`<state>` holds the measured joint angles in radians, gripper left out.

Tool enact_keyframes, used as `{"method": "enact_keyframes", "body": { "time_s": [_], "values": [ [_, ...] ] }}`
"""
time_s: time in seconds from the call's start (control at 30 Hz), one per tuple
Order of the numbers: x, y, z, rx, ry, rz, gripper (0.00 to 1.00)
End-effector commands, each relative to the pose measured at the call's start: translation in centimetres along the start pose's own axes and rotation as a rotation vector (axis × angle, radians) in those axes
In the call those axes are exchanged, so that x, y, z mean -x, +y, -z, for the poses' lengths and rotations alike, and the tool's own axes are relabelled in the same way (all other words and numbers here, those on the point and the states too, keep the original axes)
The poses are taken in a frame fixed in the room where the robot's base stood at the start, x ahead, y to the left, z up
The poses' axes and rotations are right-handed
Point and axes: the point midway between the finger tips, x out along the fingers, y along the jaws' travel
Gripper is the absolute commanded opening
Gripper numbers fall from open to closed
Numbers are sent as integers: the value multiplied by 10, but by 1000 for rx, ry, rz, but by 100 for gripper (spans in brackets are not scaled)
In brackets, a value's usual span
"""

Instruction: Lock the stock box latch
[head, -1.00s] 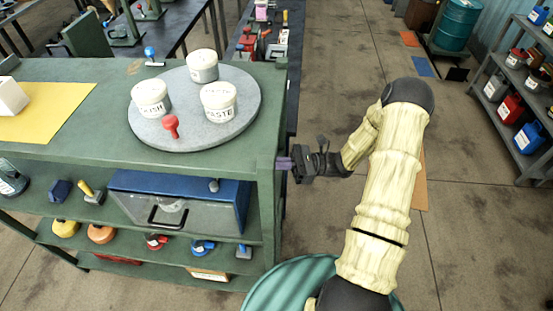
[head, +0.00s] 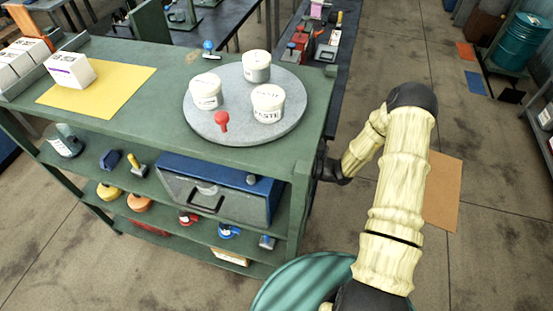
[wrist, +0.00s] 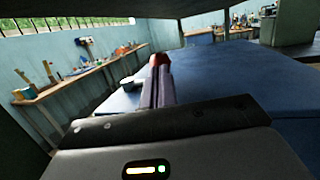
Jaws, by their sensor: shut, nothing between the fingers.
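In the head view the cart's right end hides my fingers.
The green cart's top (head: 150,115) is close above my gripper. On it stand a round grey turntable (head: 245,132) with white tubs and a red-knobbed piece (head: 222,121). The cart's right corner post (head: 299,205) is beside my wrist. Open floor lies to the right.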

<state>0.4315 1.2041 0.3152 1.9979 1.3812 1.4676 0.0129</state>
Motion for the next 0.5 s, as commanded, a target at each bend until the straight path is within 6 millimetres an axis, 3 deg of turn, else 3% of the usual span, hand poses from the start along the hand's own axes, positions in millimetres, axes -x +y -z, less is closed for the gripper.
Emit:
{"method": "enact_keyframes", "body": {
  "time_s": [0.5],
  "values": [
    [-7, -8, 2, -1, 0, 1, 0]
  ]
}}
